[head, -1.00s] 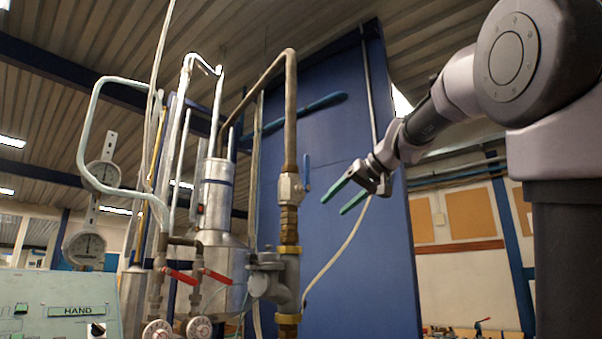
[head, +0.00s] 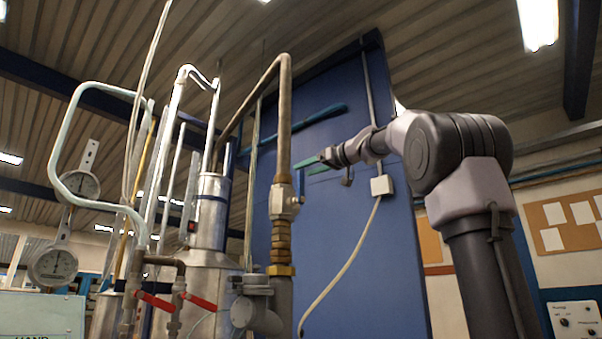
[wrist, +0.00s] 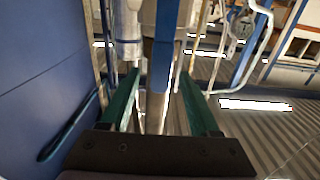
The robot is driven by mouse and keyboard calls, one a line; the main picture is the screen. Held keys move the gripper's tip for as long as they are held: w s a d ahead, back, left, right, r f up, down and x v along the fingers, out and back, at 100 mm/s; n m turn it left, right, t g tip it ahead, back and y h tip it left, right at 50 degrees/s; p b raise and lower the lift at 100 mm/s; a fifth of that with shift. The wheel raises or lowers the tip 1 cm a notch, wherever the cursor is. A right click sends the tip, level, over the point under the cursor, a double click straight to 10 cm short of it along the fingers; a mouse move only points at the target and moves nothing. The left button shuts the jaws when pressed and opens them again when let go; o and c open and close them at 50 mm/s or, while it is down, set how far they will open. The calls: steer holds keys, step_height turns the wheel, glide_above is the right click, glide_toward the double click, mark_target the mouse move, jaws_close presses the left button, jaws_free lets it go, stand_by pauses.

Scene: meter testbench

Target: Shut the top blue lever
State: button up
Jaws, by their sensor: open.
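The top blue lever (head: 301,182) stands upright on the right side of a valve (head: 284,201) on the tall brass-coloured pipe. In the wrist view a blue strip that looks like this lever (wrist: 167,18) shows at the top, in line with the gap between the fingers. My gripper (head: 308,166) is open, its green fingers pointing left near the lever's upper end. In the wrist view my gripper (wrist: 156,72) shows spread fingers with nothing held; the pipe (wrist: 157,95) appears behind the gap. I cannot tell whether a finger touches the lever.
A large blue panel (head: 350,260) stands behind the pipe. Two red levers (head: 153,300) (head: 199,302) sit lower left, with round gauges (head: 53,266) further left. A pale cable (head: 352,240) hangs on the panel. Space right of the valve is clear around my arm.

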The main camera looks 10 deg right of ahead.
steer(key=shift+x, duration=1.45)
jaws_close()
stand_by(0.4)
